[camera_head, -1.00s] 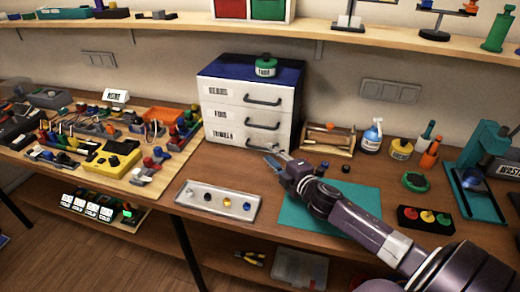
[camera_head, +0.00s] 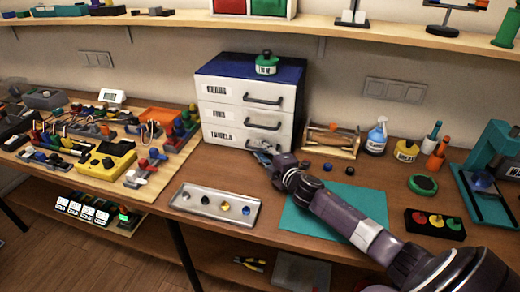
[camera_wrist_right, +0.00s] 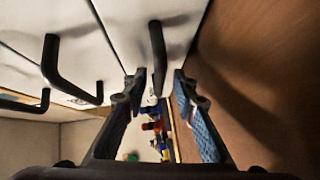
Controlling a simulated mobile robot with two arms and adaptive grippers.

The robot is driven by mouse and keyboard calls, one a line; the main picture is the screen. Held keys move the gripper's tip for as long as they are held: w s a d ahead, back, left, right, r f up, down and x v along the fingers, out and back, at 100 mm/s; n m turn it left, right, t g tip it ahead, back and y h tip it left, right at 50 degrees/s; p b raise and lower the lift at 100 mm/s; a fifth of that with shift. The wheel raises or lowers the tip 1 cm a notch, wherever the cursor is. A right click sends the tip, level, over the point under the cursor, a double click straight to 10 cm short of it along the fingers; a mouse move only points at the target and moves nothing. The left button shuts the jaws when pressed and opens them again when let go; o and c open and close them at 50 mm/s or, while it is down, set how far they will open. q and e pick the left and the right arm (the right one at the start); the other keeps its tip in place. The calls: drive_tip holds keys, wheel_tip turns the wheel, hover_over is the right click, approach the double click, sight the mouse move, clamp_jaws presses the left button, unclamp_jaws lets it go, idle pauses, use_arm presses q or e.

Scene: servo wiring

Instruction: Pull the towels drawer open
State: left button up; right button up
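The white drawer unit (camera_head: 209,108) with a blue top stands against the wall, its drawers shut. The towels drawer (camera_head: 222,136) is the lowest of three, labelled TOWELS. Its dark handle is partly hidden by my right gripper in the head view; in the wrist view the nearest dark handle (camera_wrist_right: 155,48) appears between and just beyond the fingertips. My right gripper (camera_head: 262,157) is low in front of this drawer, close to the table. In the wrist view its two fingers (camera_wrist_right: 158,90) are apart, with nothing visibly clamped. My left gripper is not in view.
The handles of the pins drawer (camera_head: 263,125) and top drawer (camera_head: 262,101) stick out above. A green-topped jar (camera_head: 266,64) stands on the unit. A wooden rack (camera_head: 332,141) is to the right, a metal tray (camera_head: 215,205) in front, and a teal mat (camera_head: 300,222) under my arm.

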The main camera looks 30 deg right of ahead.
drive_tip(key=shift+w, duration=0.4)
clamp_jaws()
